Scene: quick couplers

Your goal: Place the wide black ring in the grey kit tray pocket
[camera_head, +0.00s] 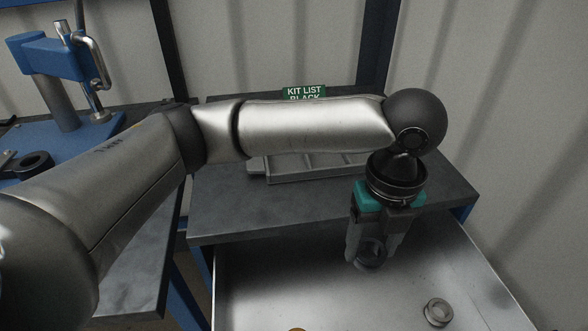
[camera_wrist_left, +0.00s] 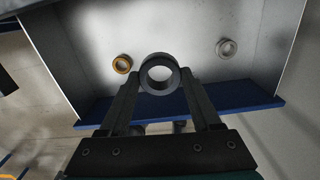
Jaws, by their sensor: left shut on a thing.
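My left gripper (camera_head: 370,258) is shut on a dark ring (camera_head: 371,252), held above the shiny metal tray. In the left wrist view the ring (camera_wrist_left: 160,73) sits between the two fingertips of the left gripper (camera_wrist_left: 160,85), its round opening facing the camera. The ring looks dark grey to black. The grey kit tray (camera_head: 318,174) stands on the dark table behind my left arm, which hides most of it, including its pockets. My right gripper is not in view.
The shiny metal tray (camera_head: 290,276) holds a silver ring (camera_head: 437,312) and a brass ring (camera_wrist_left: 122,64). A green sign (camera_head: 304,92) reads "KIT LIST BLACK", partly covered by my arm. A blue press (camera_head: 50,55) stands at left, with a black ring-shaped part (camera_head: 34,163) near it.

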